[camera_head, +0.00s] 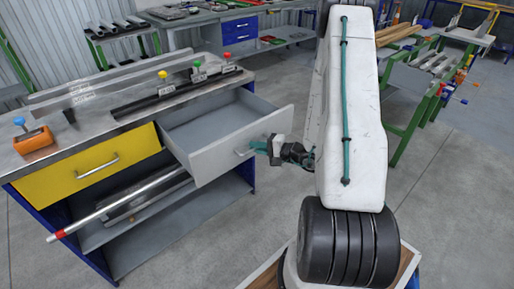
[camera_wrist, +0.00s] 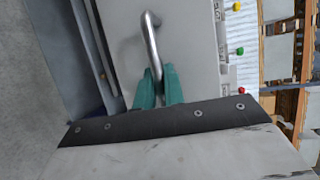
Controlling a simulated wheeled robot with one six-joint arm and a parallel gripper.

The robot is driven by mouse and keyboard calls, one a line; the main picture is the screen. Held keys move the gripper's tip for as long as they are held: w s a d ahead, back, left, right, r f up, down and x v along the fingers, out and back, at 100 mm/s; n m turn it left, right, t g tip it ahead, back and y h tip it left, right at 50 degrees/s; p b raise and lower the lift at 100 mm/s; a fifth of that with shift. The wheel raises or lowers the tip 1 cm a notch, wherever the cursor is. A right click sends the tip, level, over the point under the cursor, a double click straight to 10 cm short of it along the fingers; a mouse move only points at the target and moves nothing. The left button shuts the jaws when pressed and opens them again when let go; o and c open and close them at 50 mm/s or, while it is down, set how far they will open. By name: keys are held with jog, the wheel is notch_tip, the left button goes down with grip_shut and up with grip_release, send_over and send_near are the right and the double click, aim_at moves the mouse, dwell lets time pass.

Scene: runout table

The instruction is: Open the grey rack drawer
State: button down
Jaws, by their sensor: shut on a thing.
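The grey rack drawer (camera_head: 205,166) is pulled well out from the bench, right of the yellow drawer, and its inside looks empty. Its silver bar handle (camera_wrist: 152,40) shows in the wrist view against the drawer front. My gripper (camera_head: 262,147) is at the drawer's front, at the handle. In the wrist view, my gripper's green fingers (camera_wrist: 157,88) are shut on the lower part of the handle. The grip itself is partly hidden in the head view.
The yellow drawer (camera_head: 96,168) is shut. On the bench top lie an orange block (camera_head: 34,141) with a blue knob and a dark rail. A red-tipped bar (camera_head: 120,203) sticks out from the lower shelf. The floor in front is clear.

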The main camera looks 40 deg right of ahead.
jog(key=c, duration=1.5)
grip_release()
jog(key=shift+s, duration=0.1)
jog(key=v, duration=0.7)
jog(key=shift+s+d+r, duration=0.1)
jog(key=shift+s+d, duration=0.05)
jog(key=shift+s, duration=0.15)
